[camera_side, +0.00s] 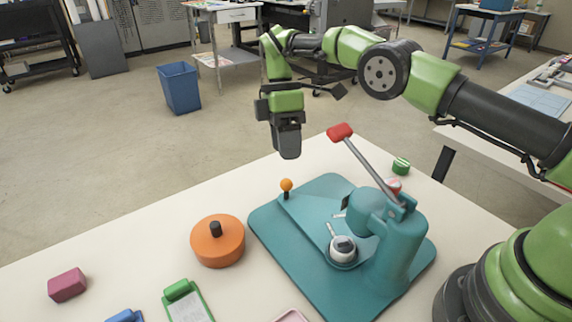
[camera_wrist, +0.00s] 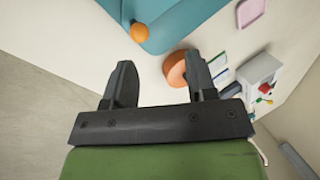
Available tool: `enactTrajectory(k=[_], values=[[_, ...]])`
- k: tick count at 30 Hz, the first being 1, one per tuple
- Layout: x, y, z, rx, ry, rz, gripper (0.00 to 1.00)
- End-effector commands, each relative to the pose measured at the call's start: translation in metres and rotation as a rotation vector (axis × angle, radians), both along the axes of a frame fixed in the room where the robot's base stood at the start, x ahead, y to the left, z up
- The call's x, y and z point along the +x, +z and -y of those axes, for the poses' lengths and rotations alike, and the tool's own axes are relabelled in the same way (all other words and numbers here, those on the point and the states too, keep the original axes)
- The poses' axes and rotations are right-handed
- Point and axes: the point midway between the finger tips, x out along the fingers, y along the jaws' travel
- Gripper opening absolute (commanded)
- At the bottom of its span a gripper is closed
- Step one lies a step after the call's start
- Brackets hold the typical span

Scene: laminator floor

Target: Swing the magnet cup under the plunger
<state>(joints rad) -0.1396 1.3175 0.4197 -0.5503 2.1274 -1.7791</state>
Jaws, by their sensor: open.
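The teal press (camera_side: 395,245) stands on a teal base plate, its red-tipped lever (camera_side: 340,132) slanting up to the left. A pale round piece that looks like the magnet cup (camera_side: 343,249) sits low, left of and in front of the press head (camera_side: 365,212). I cannot make out the plunger. An orange ball knob (camera_side: 286,185) stands on a short dark post at the plate's left end; it also shows in the wrist view (camera_wrist: 139,32). My gripper (camera_side: 289,155) hangs above the knob, apart from it. Its fingers (camera_wrist: 160,80) are open and empty.
An orange round pot (camera_side: 218,243) with a dark knob stands left of the base plate. A maroon block (camera_side: 68,284) and a green clipboard (camera_side: 186,300) lie nearer the camera. A green-and-white round item (camera_side: 401,166) is behind the press. The table's back left is clear.

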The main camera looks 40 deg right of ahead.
Motion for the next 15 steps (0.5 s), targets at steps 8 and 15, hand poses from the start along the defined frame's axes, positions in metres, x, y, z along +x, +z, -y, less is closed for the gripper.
enactTrajectory(k=[8, 15], values=[[0.000, 0.019, 0.000, 0.001, -0.001, 0.000, 0.52], [0.000, 0.020, 0.000, 0.001, 0.000, 0.000, 0.52]])
